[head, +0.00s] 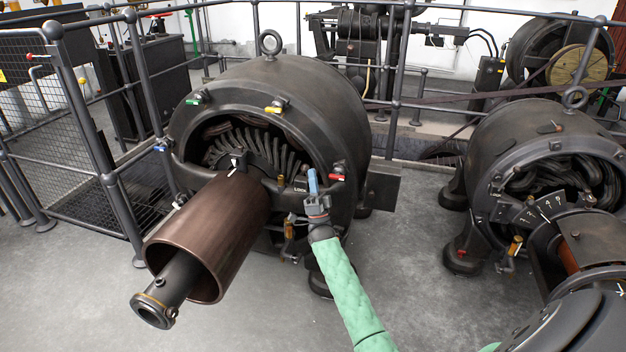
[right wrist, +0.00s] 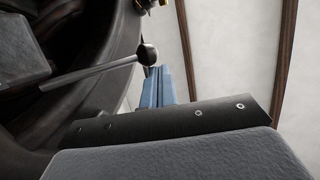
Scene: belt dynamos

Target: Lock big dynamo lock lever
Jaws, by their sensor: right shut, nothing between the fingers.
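The big dynamo (head: 345,110) is the large dark machine left of centre in the head view, with a copper-brown cylinder (head: 215,235) at its front. The word LOCK shows on its front rim, just left of my right gripper (head: 313,183). My right gripper points upward, its blue fingers shut with nothing between them. In the right wrist view a grey metal lever (right wrist: 95,73) ends in a round dark knob (right wrist: 147,55), close to the blue fingers (right wrist: 157,87). I cannot tell whether they touch. In the head view that lever is not clearly made out. My left gripper is not in view.
A red-handled valve (head: 337,177) sits just right of my gripper on the dynamo's rim. A smaller dynamo (head: 530,135) stands at the right. Railings (head: 135,110) run at the left and behind. Grey floor lies open between the two dynamos.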

